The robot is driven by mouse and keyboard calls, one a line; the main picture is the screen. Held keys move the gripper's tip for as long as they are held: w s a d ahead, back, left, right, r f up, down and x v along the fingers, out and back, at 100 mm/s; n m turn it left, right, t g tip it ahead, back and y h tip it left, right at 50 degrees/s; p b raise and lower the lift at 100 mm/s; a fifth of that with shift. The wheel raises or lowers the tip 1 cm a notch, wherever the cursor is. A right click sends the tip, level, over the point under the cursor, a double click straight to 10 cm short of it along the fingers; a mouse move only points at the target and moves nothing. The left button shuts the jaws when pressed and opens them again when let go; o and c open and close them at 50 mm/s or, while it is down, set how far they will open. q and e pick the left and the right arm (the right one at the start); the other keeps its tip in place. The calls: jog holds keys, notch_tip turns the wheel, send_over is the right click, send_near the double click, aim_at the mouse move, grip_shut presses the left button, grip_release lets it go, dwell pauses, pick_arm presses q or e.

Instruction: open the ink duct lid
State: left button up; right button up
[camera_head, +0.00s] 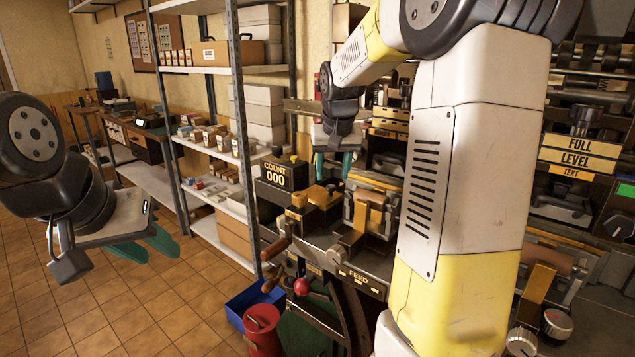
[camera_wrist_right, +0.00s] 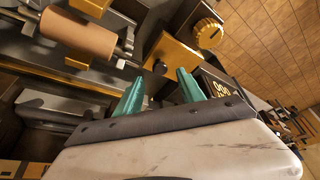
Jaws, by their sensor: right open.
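My right gripper (camera_head: 333,170) is open above the press, its two teal fingers pointing down. In the head view a gold-topped part (camera_head: 316,196) sits beside the counter, below and left of this gripper. I cannot tell for sure which gold part is the ink duct lid. My left gripper (camera_head: 150,246) hangs over the floor at the left, fingers apart and empty, away from the press.
The black counter box (camera_head: 280,174) reading 000 stands beside the gold parts. A brown roller (camera_wrist_right: 78,35) and a gold knob (camera_wrist_right: 207,33) are near the right gripper. A shelf rack (camera_head: 222,70) stands behind; a red can (camera_head: 262,330) and blue bin (camera_head: 250,300) are on the floor.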

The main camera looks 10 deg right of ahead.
aim_at(331, 186)
jog(key=shift+x, duration=2.1)
grip_shut()
